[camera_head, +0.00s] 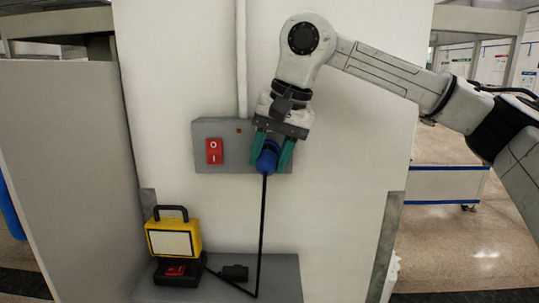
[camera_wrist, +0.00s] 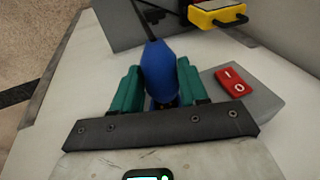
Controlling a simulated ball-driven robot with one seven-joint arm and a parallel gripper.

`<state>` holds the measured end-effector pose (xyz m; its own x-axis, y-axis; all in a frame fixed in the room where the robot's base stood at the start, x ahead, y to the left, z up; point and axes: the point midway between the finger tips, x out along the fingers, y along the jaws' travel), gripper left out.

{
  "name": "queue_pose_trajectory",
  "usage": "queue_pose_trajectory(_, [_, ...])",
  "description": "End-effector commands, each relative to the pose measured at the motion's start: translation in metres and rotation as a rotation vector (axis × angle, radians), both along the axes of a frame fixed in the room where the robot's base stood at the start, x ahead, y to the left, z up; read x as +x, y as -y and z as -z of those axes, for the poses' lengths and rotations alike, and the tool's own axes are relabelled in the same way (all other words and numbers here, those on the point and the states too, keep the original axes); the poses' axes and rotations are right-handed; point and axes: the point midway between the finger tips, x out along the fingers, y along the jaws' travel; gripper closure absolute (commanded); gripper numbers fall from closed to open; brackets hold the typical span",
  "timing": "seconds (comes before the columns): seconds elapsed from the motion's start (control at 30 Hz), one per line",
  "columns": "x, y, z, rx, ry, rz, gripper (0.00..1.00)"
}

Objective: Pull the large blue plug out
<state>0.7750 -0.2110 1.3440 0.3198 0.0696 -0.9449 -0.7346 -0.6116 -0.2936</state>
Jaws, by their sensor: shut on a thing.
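The large blue plug (camera_head: 267,156) is at the lower right of the grey wall box (camera_head: 222,129). A black cable hangs from it down to the grey shelf. My gripper (camera_head: 271,150) has its teal fingers on both sides of the plug, shut on it. In the wrist view the blue plug (camera_wrist: 160,70) stands between the two teal fingers of my gripper (camera_wrist: 160,90). The socket behind the plug is hidden by my gripper, so I cannot tell whether the plug is still seated.
A red switch (camera_head: 214,151) is on the wall box, left of the plug. A yellow work lamp (camera_head: 173,236) and a small black object (camera_head: 235,273) stand on the grey shelf (camera_head: 280,277) below. A grey panel (camera_head: 70,180) closes off the left side.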

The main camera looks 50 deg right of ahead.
Motion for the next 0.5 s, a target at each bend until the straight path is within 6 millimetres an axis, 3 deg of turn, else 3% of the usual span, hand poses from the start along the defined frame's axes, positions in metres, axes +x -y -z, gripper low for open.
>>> queue_pose_trajectory(0.5, [-0.017, -0.022, 0.001, -0.002, 0.000, -0.001, 0.96])
